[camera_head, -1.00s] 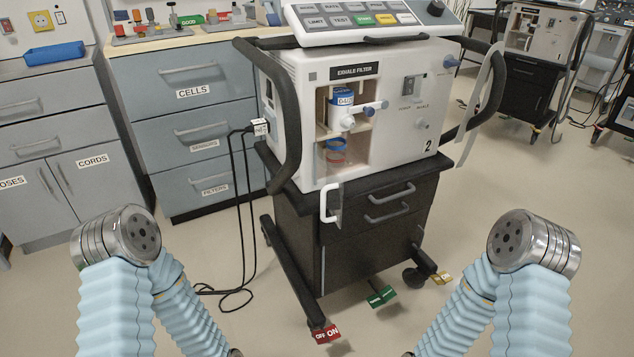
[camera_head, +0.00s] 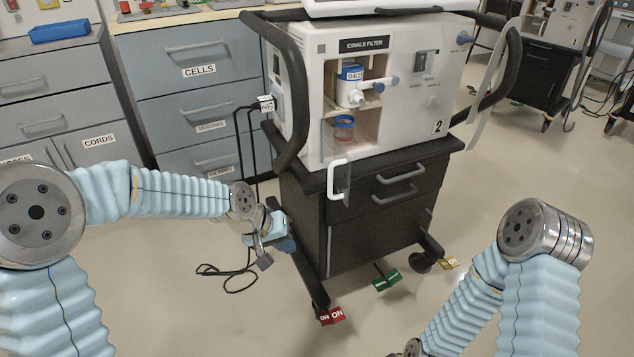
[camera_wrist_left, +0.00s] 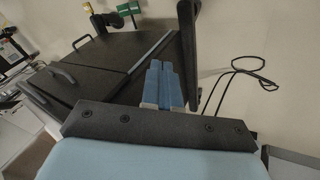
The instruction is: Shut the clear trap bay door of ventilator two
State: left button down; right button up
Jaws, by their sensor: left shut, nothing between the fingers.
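Ventilator two (camera_head: 415,110) stands on a dark cart, with a "2" on its front. Its clear trap bay door (camera_head: 344,182) is open and stands out from the front, seen nearly edge-on, with a white handle (camera_head: 335,178). The open bay shows a trap cup (camera_head: 344,128) with a blue rim and a red ring. My left gripper (camera_head: 284,244) is beside the cart, left of and lower than the door handle, apart from it. In the left wrist view its blue fingers (camera_wrist_left: 159,72) are together and empty. My right gripper is out of view.
The black cart (camera_head: 375,225) has drawers and a black side rail (camera_head: 292,95). Cables (camera_head: 228,277) lie on the floor at left.

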pick_arm(q)
jog(key=s+a+r+t+b, duration=0.1)
jog(key=s+r, duration=0.1)
jog(key=r, duration=1.1)
jog(key=s+r+t, duration=0.1)
jog(key=s+r, duration=0.1)
jog(key=r, duration=1.2)
jog(key=w+d+f+b, duration=0.1)
jog(key=w+d+f, duration=0.4)
jog(key=d+f, duration=0.2)
jog(key=shift+d+f+m, duration=0.3)
jog(key=shift+d+f, duration=0.1)
jog(key=shift+f, duration=0.25)
jog(key=shift+s+d, duration=0.1)
